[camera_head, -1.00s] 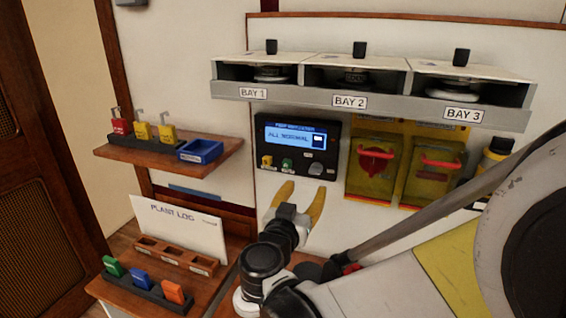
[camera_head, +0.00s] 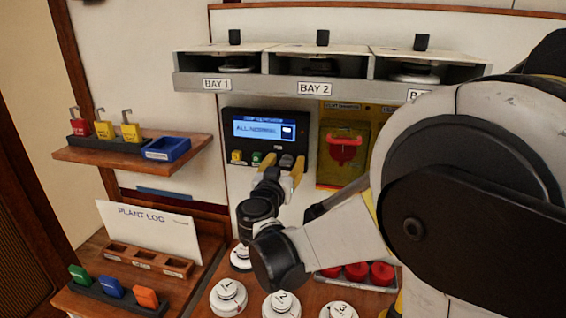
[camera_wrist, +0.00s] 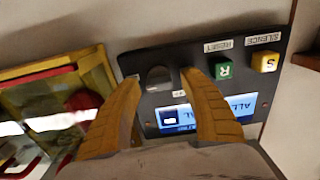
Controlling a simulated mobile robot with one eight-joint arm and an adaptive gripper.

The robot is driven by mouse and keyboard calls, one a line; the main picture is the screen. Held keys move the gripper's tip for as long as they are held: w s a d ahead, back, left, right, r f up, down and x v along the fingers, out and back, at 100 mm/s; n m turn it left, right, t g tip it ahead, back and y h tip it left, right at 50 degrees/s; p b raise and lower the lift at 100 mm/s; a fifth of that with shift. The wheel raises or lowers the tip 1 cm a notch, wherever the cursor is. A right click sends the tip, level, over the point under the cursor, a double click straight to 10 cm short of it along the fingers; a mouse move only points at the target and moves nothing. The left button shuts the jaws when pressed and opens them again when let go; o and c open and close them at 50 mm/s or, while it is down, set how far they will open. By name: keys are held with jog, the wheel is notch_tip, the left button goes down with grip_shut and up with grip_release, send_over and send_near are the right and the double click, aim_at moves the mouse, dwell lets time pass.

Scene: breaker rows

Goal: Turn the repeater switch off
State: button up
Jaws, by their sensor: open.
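The repeater panel (camera_head: 265,114) is a dark wall box with a lit blue screen (camera_head: 262,129) reading "ALL NORMAL". Below the screen are a yellow button (camera_head: 236,157), a green button (camera_head: 257,158) and a grey switch knob (camera_head: 287,160). In the wrist view the panel appears upside down, with the knob (camera_wrist: 158,78) between my two yellow fingers. My gripper (camera_head: 283,167) is open in front of the panel's lower right. One finger lies on each side of the knob; I cannot tell whether they touch it. The knob's pointer direction is unclear.
A yellow-framed box with a red handle (camera_head: 345,147) is beside the panel. A grey bay shelf (camera_head: 190,84) juts out above. A wooden shelf (camera_head: 75,156) with padlocks and a blue tray (camera_head: 167,149) is left. Round white pieces (camera_head: 228,297) and red caps (camera_head: 356,271) are below.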

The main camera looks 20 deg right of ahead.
grip_shut()
jog(key=shift+n, duration=0.4)
jog(key=n, duration=0.3)
jog(key=shift+a+n, duration=0.1)
jog(key=shift+n, duration=0.2)
jog(key=n, duration=0.4)
jog(key=shift+w+n, duration=0.1)
jog(key=shift+n, duration=0.2)
jog(key=n, duration=0.4)
jog(key=shift+a+f+n, duration=0.1)
jog(key=shift+n, duration=0.2)
jog(key=shift+f+n+b, duration=0.1)
jog(key=shift+n+b, duration=0.25)
jog(key=shift+n, duration=1.85)
